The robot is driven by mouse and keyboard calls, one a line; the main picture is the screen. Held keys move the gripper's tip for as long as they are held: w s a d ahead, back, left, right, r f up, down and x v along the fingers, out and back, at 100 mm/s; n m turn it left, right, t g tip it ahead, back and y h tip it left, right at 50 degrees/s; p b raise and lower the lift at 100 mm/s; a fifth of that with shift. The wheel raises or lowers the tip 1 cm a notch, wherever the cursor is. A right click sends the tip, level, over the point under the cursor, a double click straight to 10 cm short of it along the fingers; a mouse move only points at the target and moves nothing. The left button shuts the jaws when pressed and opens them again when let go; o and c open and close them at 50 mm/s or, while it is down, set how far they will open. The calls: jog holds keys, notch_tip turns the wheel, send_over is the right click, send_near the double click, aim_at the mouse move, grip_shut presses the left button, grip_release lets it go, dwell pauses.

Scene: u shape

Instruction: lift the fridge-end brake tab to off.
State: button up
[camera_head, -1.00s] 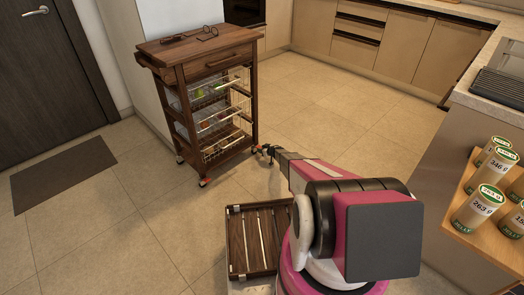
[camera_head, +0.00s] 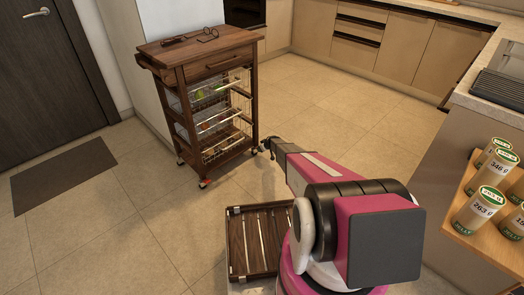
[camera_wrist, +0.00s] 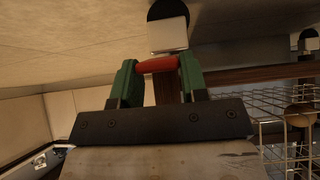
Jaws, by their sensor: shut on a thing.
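The wooden trolley (camera_head: 181,108) stands on the tiled floor, with casters at its feet. In the wrist view, my gripper (camera_wrist: 158,72) has its green fingertips shut on a red brake tab (camera_wrist: 158,65), one on each side of it. A metal caster bracket (camera_wrist: 168,35) and a dark wheel (camera_wrist: 167,10) show just beyond the tab. In the head view, my gripper (camera_head: 268,147) is low beside the trolley's right-hand foot, and the tab there is too small to make out. Another caster (camera_head: 203,183) is at the front left foot.
A slatted wooden tray (camera_head: 236,245) is in front, beside my base. A shelf with several labelled cups (camera_head: 480,207) is at the right. A dark mat (camera_head: 62,173) lies at the left. The floor right of the trolley is clear up to the cabinets (camera_head: 380,45).

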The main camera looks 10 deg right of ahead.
jog(key=shift+w+a+r+g+h, duration=0.1)
jog(key=shift+w+r+g+h, duration=0.15)
jog(key=shift+g+h, duration=0.3)
jog(key=shift+w+a+r+g+h, duration=0.1)
jog(key=shift+r+g+h, duration=0.25)
jog(key=shift+g, duration=0.4)
jog(key=shift+r, duration=0.1)
jog(key=o, duration=0.9)
jog(key=v, duration=1)
jog(key=shift+a+r, duration=0.1)
jog(key=shift+r, duration=0.35)
